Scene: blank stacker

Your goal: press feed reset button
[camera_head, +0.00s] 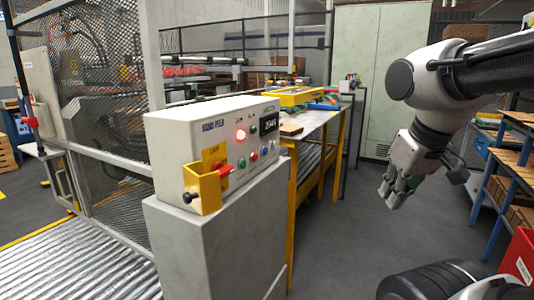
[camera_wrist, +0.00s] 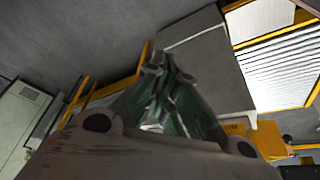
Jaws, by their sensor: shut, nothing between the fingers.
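A grey control box (camera_head: 180,135) with a white button panel stands on a grey pedestal (camera_head: 230,235) left of centre in the head view. A red lamp (camera_head: 240,134) on it is lit. Below is a row of small buttons, including a green one (camera_head: 242,163), a blue one (camera_head: 254,156) and a red one (camera_head: 264,150). Their labels are too small to read, so I cannot tell which is feed reset. My gripper (camera_head: 390,192) is shut and empty, pointing down, well right of the panel and apart from it. It also shows in the wrist view (camera_wrist: 165,75).
A yellow bracket (camera_head: 204,188) with a black knob juts from the panel's lower left. A mesh fence (camera_head: 105,80) and rollers (camera_head: 80,265) lie left. A yellow-legged table (camera_head: 318,125) stands behind the box. Shelving (camera_head: 505,165) is at right. Open floor (camera_head: 345,230) lies between box and shelving.

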